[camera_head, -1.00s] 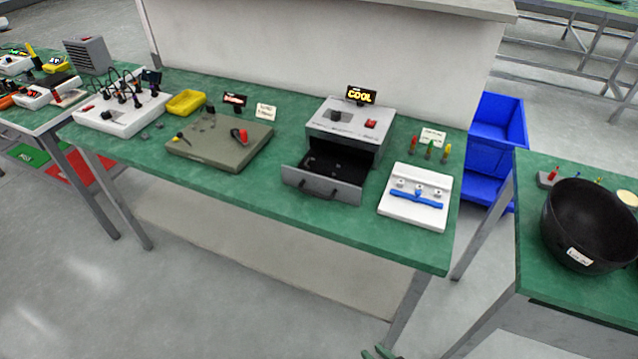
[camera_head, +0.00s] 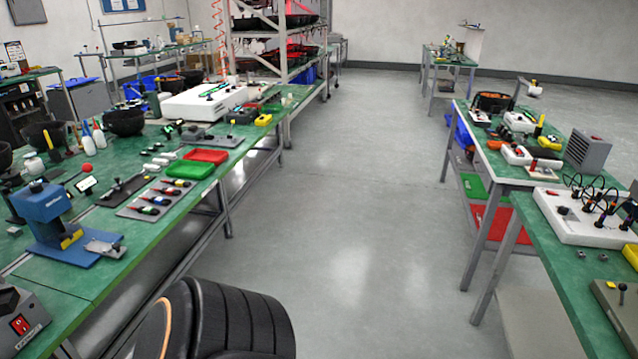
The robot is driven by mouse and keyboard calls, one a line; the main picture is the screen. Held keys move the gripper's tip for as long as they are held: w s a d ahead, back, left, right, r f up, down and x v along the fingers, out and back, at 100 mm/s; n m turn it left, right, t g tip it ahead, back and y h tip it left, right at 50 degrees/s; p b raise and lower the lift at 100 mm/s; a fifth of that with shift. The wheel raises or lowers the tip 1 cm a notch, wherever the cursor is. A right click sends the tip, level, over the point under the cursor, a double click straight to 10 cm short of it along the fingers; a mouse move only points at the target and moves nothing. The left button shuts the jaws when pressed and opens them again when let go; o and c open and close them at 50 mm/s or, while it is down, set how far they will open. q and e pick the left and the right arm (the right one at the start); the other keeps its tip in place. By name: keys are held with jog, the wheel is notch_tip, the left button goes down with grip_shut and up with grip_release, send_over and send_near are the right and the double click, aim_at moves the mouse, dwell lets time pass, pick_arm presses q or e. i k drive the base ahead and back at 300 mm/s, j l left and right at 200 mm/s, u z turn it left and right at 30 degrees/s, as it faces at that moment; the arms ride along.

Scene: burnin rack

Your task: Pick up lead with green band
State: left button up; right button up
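I cannot make out a lead with a green band for certain. A white board (camera_head: 568,222) on the right bench has several black looped leads (camera_head: 600,200) standing on it; no green band shows on them at this distance. On the left bench, a grey tray (camera_head: 132,212) holds several slim dark pieces with coloured bands (camera_head: 160,200), one of them greenish; I cannot tell what they are. Neither of my grippers is in view.
A grey floor aisle (camera_head: 370,210) lies clear between the left bench (camera_head: 75,265) and the right bench (camera_head: 548,255). A blue press (camera_head: 45,215) stands on the left bench. A shelf rack rises behind.

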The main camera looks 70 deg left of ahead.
aim_at(149, 210)
jog(key=u, duration=3.55)
jog(key=i+l+u, duration=0.2)
jog(key=u, duration=0.2)
jog(key=i+l+u, duration=0.15)
jog(key=l+u, duration=0.3)
jog(key=i+l+u, duration=0.15)
jog(key=l, duration=0.25)
jog(key=l+u, duration=0.15)
jog(key=l, duration=0.25)
jog(key=i+l, duration=0.1)
jog(key=l, duration=0.35)
jog(key=i+l, duration=0.15)
jog(key=l, duration=0.3)
jog(key=u, duration=0.05)
